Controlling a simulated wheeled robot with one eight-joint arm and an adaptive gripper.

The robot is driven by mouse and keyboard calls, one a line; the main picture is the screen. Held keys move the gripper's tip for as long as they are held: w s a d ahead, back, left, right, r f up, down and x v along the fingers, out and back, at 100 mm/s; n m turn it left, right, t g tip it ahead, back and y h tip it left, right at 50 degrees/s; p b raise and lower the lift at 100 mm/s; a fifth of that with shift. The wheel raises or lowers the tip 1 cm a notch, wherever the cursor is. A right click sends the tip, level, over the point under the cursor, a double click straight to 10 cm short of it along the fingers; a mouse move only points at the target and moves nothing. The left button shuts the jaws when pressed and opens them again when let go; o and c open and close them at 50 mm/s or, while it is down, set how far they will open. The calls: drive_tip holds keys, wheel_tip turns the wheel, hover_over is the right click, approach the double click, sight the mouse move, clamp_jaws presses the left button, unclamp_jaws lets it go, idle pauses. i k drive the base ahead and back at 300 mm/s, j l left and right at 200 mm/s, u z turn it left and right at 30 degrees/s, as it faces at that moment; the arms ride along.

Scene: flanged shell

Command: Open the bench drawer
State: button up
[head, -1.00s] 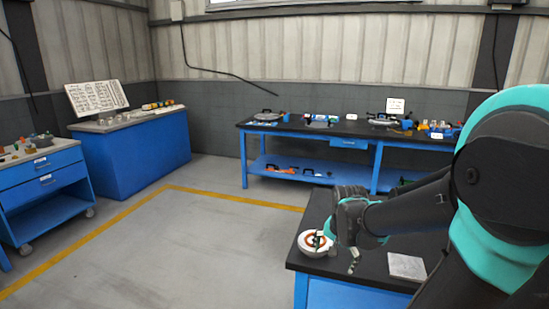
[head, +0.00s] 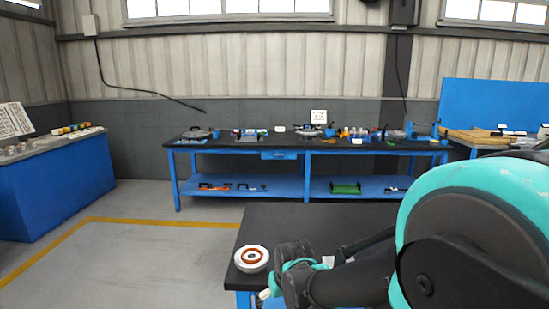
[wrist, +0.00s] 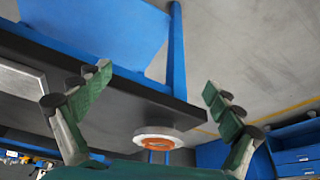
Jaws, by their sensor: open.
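A small blue drawer (head: 281,155) hangs under the black top of the long back bench (head: 235,143). It looks shut, and its handle is too small to make out. My gripper (head: 268,293) is low in the head view, beside the near black-topped bench and far from the drawer. In the wrist view my gripper (wrist: 157,85) has its two green fingers spread wide with nothing between the tips. A round white shell with an orange-brown ring (head: 251,259) sits on the near bench corner, left of my gripper; it also shows in the wrist view (wrist: 158,138).
The near bench (head: 290,222) stands between me and the back bench. Open grey floor with a yellow line (head: 160,223) lies to the left. A blue cabinet (head: 55,190) stands at the left wall. Tools and parts lie on the back bench and its lower shelf (head: 240,186).

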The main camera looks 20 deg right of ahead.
sight(266, 153)
drive_tip(key=u, duration=0.2)
drive_tip(key=i+j, duration=0.15)
drive_tip(key=j, duration=0.25)
drive_tip(key=i+j+u, duration=0.15)
drive_tip(key=j, duration=0.25)
drive_tip(key=i+j, duration=0.2)
drive_tip(key=j, duration=0.2)
drive_tip(key=i+j+u, duration=0.1)
drive_tip(key=j, duration=0.25)
drive_tip(key=i+j+u, duration=0.1)
drive_tip(key=i+j, duration=0.15)
drive_tip(key=i, duration=0.2)
drive_tip(key=i+j+u, duration=0.1)
drive_tip(key=i+j, duration=0.15)
drive_tip(key=i, duration=0.25)
drive_tip(key=i+z, duration=0.5)
drive_tip(key=i+j+z, duration=0.1)
drive_tip(key=i+z, duration=0.4)
drive_tip(key=i, duration=0.15)
drive_tip(key=i+z, duration=0.1)
drive_tip(key=i, duration=1.75)
drive_tip(key=i+j+z, duration=0.15)
drive_tip(key=i, duration=0.4)
drive_tip(key=i+j+z, duration=0.15)
drive_tip(key=i, duration=0.35)
drive_tip(key=j, duration=0.1)
